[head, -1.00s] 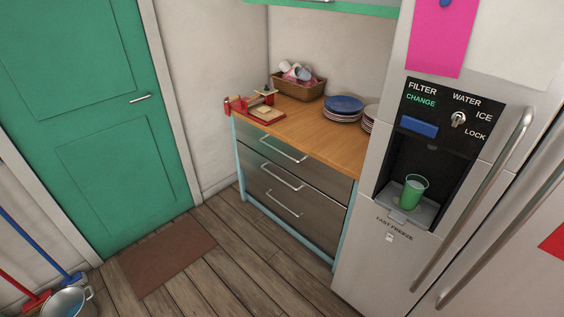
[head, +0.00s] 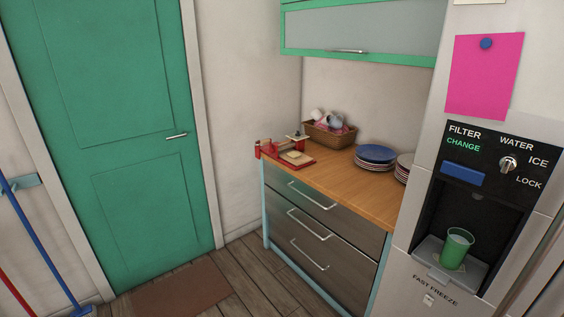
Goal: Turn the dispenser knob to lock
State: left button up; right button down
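The dispenser knob (head: 508,164) is a small silver knob on the black dispenser panel (head: 472,150) of the fridge, at the right of the head view. The words WATER, ICE and LOCK stand around it, with LOCK below and to its right. Which word the knob points at is too small to tell. A blue bar (head: 462,175) sits to its left, below the words FILTER and CHANGE. A green cup (head: 456,249) stands on the dispenser ledge below. Neither of my grippers is in view.
A wooden counter (head: 340,189) with drawers stands left of the fridge (head: 411,245). It holds a basket (head: 328,136) of cups, stacked plates (head: 375,155) and a red-framed item (head: 290,155). A green door (head: 110,130) and brown mat (head: 180,291) are at left.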

aim_at(506, 164)
jog(key=u, duration=0.95)
jog(key=k, duration=0.1)
jog(key=z, duration=2.3)
